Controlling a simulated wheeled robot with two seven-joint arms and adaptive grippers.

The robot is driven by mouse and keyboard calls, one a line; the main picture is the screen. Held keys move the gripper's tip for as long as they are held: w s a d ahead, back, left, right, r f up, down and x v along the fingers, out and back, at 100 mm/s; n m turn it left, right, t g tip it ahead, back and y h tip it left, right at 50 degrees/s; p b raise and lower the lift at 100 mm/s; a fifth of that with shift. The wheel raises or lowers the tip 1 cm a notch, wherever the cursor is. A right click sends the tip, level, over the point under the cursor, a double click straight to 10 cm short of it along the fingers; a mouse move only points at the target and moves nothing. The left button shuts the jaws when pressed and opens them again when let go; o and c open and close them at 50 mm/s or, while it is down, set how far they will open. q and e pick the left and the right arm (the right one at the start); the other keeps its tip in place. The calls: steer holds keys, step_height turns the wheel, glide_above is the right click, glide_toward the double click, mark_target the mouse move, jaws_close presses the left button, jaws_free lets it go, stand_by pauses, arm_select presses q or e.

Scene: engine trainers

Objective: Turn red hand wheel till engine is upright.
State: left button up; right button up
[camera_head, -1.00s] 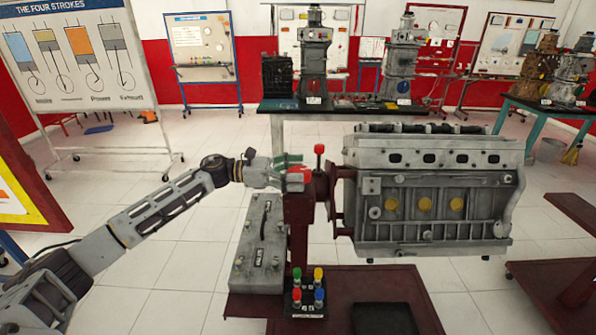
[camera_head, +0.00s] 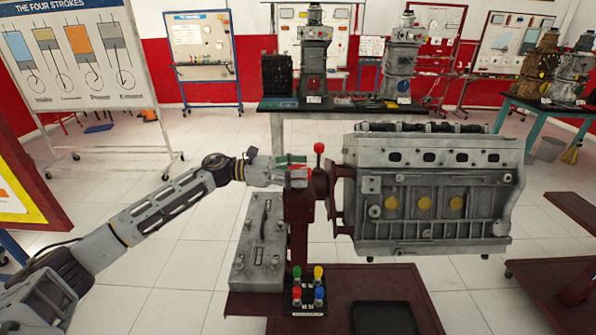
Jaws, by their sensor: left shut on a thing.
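The grey engine block (camera_head: 432,190) is mounted on a dark red stand (camera_head: 299,225) and looks upright, its top face level. The red hand wheel (camera_head: 300,171) is at the left end of the stand's head, mostly hidden behind my gripper. My left gripper (camera_head: 293,172) reaches in from the left and is shut on the hand wheel. A red-knobbed lever (camera_head: 319,150) stands up just right of it. My right gripper is not in view.
A bench (camera_head: 340,106) with engine models stands behind. The floor at left is clear.

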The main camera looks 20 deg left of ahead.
arm_select(q)
steer(key=shift+n+t+y, duration=0.3)
steer(key=shift+n+t, duration=0.2)
steer(key=shift+t, duration=0.3)
